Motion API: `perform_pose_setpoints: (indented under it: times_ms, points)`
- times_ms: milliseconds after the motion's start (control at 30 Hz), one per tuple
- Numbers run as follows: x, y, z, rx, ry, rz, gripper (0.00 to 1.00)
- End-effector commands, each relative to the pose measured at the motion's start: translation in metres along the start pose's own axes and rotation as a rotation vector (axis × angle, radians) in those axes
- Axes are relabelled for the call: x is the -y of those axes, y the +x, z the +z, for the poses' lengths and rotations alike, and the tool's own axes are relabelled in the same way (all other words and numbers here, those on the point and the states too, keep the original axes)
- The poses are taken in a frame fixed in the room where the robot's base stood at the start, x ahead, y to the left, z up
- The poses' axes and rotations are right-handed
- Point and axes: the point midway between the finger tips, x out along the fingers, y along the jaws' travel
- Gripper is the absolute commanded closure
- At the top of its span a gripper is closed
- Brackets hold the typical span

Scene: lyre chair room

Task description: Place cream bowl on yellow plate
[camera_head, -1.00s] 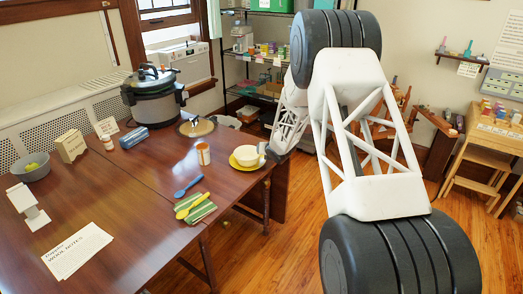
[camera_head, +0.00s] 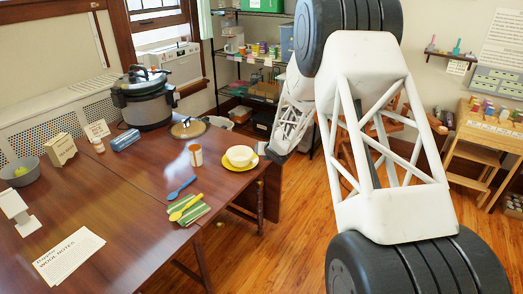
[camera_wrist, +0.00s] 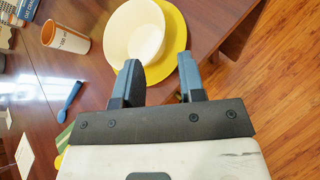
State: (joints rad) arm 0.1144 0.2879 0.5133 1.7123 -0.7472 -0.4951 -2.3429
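The cream bowl (camera_head: 240,154) sits upright on the yellow plate (camera_head: 233,167) near the right end of the brown table. In the wrist view the bowl (camera_wrist: 135,32) lies toward the left part of the plate (camera_wrist: 177,40), with the plate's yellow rim showing at the right and below. My gripper (camera_wrist: 158,82) is open, its two fingers apart with nothing held between them. The fingertips are close to the near rim of the bowl and plate; I cannot tell whether they touch. In the head view my gripper (camera_head: 268,152) is just right of the bowl.
An orange-and-white cup (camera_head: 196,155) stands left of the bowl. A blue spoon (camera_head: 181,188), a yellow spoon (camera_head: 185,208) and a striped green cloth (camera_head: 196,211) lie nearer. A large pot (camera_head: 145,98) and a lid (camera_head: 189,127) are farther back. The table edge is close on the right.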

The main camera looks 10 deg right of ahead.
Motion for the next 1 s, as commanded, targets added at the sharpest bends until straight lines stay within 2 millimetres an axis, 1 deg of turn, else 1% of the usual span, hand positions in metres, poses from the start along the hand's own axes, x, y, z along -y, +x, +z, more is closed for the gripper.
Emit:
perform_pose_setpoints:
  times_ms: [533,667,767,867,967,1000]
  points:
    - [0.0,0.0,0.0,0.0,0.001,-0.001,0.63]
    - [-0.001,-0.004,0.003,-0.001,0.019,-0.008,0.63]
    - [-0.004,-0.013,0.009,-0.002,0.058,-0.023,0.63]
    - [-0.007,-0.029,0.016,-0.008,0.126,-0.051,0.63]
    - [-0.012,-0.05,0.027,-0.011,0.223,-0.089,0.63]
    - [-0.014,-0.061,0.031,-0.012,0.27,-0.107,0.63]
